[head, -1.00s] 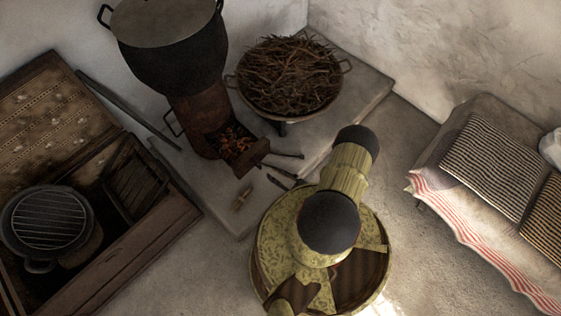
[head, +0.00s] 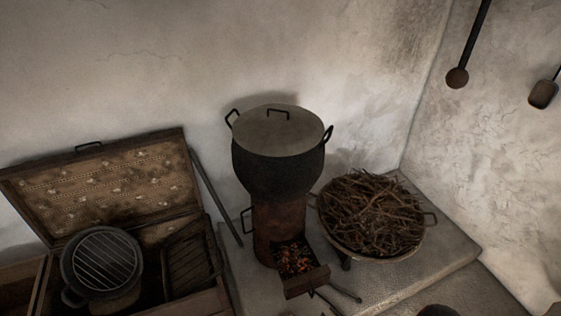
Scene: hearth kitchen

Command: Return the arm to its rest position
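Only a small dark rounded piece of my arm (head: 438,311) shows at the bottom edge of the head view, right of centre. The rest of my arm is below the frame. My gripper is out of view, so its opening and anything in it cannot be seen.
A lidded black pot (head: 270,175) stands on a rusty stove (head: 275,230) with glowing embers. Beside it, a pan of twigs (head: 370,215) rests on a low stone slab (head: 455,250). An open chest (head: 105,185) holds a pot with a grill (head: 100,265). Utensils (head: 468,45) hang at right.

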